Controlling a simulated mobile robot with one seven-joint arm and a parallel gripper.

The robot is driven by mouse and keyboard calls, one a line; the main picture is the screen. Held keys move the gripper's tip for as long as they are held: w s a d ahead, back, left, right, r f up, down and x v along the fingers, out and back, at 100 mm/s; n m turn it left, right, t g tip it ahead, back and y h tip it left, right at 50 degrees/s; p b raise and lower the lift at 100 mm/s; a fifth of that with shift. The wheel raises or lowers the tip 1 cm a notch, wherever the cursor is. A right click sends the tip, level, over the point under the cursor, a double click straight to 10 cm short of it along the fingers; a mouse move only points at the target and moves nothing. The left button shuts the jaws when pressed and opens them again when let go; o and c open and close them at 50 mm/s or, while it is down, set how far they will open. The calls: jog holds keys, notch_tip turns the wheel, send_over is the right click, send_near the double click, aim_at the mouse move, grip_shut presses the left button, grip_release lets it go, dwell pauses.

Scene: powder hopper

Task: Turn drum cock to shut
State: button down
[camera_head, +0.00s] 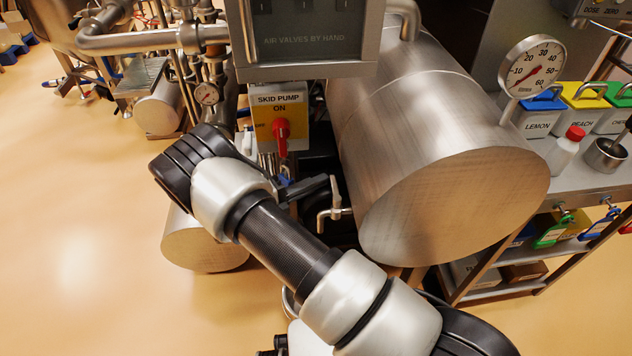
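The drum (455,205) is a large brushed-steel cylinder lying on its side, right of centre. Its cock (336,213) is a small metal tap at the drum's left side, with a downturned spout. The cock's lever (335,190) stands roughly upright above the tap body. My gripper (324,186) is dark, partly hidden behind my own arm, and its tip is right beside the lever on the left. I cannot tell whether it touches the lever or whether its fingers are open.
A yellow skid pump switch (280,122) with a red knob hangs above my gripper, below a grey panel (310,40). A dial gauge (533,68) stands right of the drum, near a shelf with labelled tins (540,118). Open floor (80,220) lies to the left.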

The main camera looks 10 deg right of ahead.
jog(key=v, duration=1.7)
jog(key=shift+s+p, duration=0.25)
jog(key=shift+p, duration=0.1)
jog(key=shift+a+r, duration=0.1)
dwell(0.4)
